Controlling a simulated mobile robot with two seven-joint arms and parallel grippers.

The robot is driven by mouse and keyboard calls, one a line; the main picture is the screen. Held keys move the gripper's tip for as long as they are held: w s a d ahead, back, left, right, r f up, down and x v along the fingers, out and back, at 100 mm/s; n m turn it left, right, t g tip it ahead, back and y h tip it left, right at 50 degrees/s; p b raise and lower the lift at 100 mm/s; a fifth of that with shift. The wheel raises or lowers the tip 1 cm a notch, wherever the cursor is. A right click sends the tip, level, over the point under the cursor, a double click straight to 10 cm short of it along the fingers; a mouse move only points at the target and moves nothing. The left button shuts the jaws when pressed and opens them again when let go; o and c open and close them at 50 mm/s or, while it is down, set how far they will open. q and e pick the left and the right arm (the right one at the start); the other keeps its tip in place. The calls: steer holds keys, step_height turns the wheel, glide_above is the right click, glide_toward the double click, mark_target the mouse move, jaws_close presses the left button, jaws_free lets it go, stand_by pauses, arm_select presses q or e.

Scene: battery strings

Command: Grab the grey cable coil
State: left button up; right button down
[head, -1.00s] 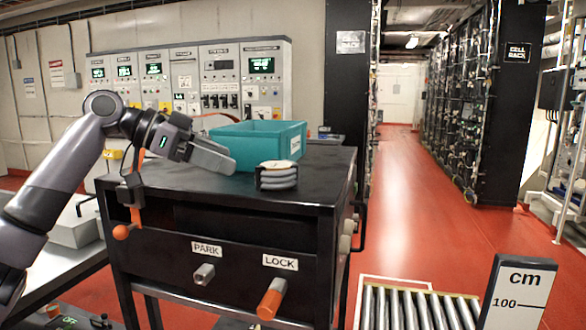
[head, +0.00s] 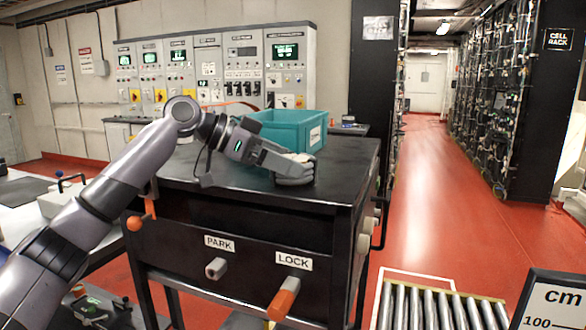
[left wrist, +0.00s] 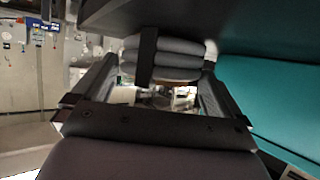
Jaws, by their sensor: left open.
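The grey cable coil (head: 295,181) lies on the black cart top (head: 235,188), near its right part and in front of the teal bin. It is a stack of grey loops with a black strap. My left gripper (head: 299,165) reaches it from the left and hides part of it in the head view. In the left wrist view the coil (left wrist: 178,50) sits between the two spread fingers of my left gripper (left wrist: 158,70). The fingers are open, one at each side of the coil; I cannot tell whether they touch it. My right gripper is out of view.
The teal bin (head: 290,133) stands close behind the coil and fills the right side of the left wrist view (left wrist: 270,90). The cart front has an orange LOCK handle (head: 284,298) and a PARK knob (head: 216,268). A roller conveyor (head: 440,305) lies to the right.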

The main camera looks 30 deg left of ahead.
arm_select(q)
steer(key=c, duration=0.9)
steer(key=shift+r, duration=0.1)
